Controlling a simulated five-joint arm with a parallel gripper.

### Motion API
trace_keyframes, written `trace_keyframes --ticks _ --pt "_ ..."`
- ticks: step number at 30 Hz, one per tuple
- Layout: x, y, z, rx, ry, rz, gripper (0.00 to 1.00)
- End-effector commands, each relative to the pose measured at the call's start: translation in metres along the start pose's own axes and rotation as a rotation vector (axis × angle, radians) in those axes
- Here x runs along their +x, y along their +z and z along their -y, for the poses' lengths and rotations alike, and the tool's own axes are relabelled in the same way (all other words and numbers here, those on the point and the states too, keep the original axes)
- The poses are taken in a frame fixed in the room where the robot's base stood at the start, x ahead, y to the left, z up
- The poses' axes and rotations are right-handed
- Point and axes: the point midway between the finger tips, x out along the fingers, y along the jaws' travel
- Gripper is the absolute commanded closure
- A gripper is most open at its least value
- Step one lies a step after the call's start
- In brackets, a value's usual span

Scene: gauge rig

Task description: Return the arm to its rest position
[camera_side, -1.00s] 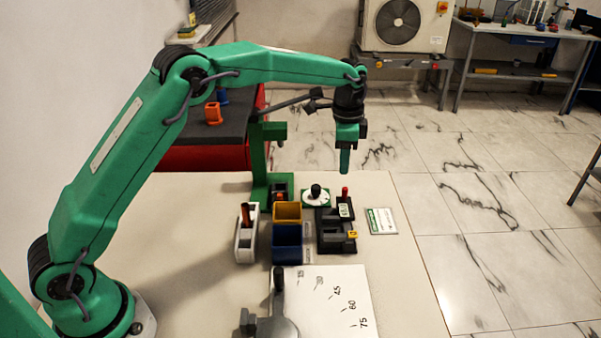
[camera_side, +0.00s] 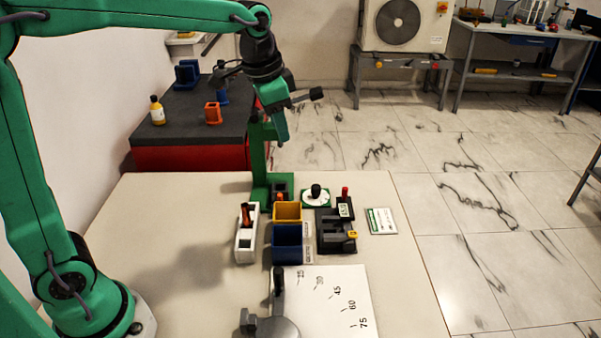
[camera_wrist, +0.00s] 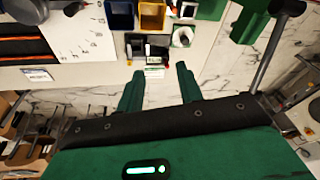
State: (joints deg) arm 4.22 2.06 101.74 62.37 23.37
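My gripper (camera_side: 279,128) hangs at the end of my green arm, high above the back of the table and in front of the green post in the side view. In the wrist view my gripper (camera_wrist: 159,72) shows two green fingers standing apart with nothing between them. It is open and empty. My arm is drawn back, with its upper link close to upright and its forearm reaching right near the top of the side view.
On the table (camera_side: 150,285) stand a white holder (camera_side: 246,245), a yellow bin (camera_side: 287,212), a blue bin (camera_side: 287,246), a black gauge block (camera_side: 334,243), a white dial (camera_side: 315,200) and an angle sheet (camera_side: 345,315). A green post (camera_side: 257,165) rises behind them.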

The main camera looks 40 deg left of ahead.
Motion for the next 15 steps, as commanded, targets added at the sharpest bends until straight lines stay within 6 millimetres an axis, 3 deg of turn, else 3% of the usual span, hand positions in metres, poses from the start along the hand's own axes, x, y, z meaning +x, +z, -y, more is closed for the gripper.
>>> trace_keyframes --ticks 6,15 --pt "-0.021 0.042 -0.011 -0.100 -0.024 -0.050 0.64" --pt "-0.034 0.099 -0.030 -0.235 -0.049 -0.117 0.64"
